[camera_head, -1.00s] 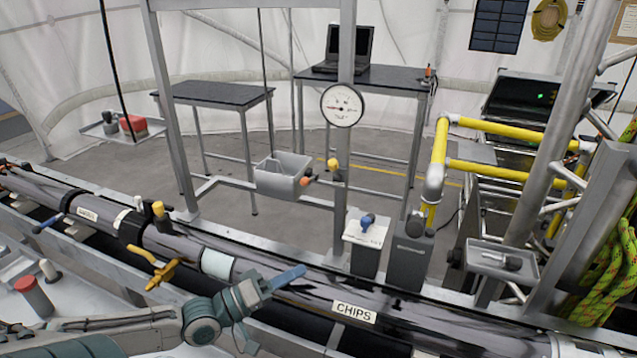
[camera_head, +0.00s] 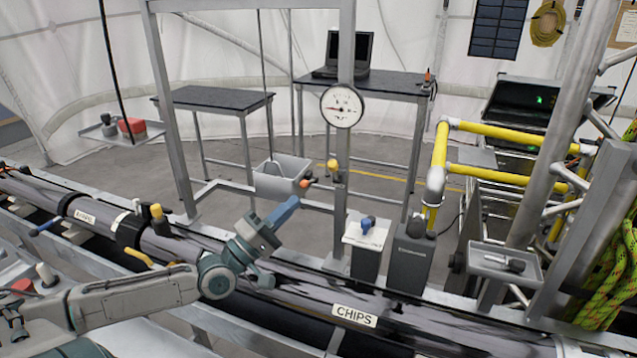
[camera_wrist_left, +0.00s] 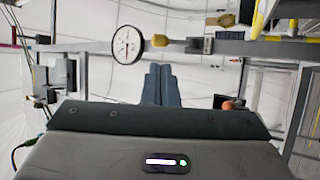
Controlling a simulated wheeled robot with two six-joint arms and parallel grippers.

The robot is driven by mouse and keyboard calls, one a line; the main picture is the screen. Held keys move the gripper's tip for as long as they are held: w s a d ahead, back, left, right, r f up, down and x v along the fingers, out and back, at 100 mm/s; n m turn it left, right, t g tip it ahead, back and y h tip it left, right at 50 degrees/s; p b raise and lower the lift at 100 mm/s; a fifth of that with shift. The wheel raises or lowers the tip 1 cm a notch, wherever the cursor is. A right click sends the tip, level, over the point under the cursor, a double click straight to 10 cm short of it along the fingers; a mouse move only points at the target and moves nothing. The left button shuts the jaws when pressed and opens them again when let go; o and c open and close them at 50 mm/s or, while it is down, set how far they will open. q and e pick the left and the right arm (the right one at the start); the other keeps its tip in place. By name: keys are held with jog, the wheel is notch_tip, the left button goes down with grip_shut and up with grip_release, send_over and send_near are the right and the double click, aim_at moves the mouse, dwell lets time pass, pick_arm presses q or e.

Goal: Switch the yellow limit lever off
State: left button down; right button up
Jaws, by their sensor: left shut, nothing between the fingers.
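A yellow-tipped lever (camera_head: 333,164) is on the upright post below the round gauge (camera_head: 342,106). In the left wrist view the yellow lever (camera_wrist_left: 170,45) sticks out of a small grey box beside the gauge (camera_wrist_left: 126,45). My left gripper (camera_head: 294,201) has its blue fingers shut and empty, pointing up and right. In the head view it is below and left of the yellow lever, apart from it. In the left wrist view the shut fingers (camera_wrist_left: 160,70) point toward the lever. My right gripper is not in view.
A grey bin (camera_head: 283,176) and an orange knob (camera_head: 305,183) are just above my left fingers. A black pipe marked CHIPS (camera_head: 355,315) runs below. Other yellow handles, one upright (camera_head: 157,211), sit on the pipe at left. Boxes with a blue knob (camera_head: 366,223) stand at right.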

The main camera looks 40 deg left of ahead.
aim_at(335, 172)
pick_arm(q)
jog(key=x, duration=0.8)
jog(key=shift+w+r, duration=0.2)
jog(key=shift+w, duration=0.05)
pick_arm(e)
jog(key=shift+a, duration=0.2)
pick_arm(q)
jog(key=shift+w, duration=0.1)
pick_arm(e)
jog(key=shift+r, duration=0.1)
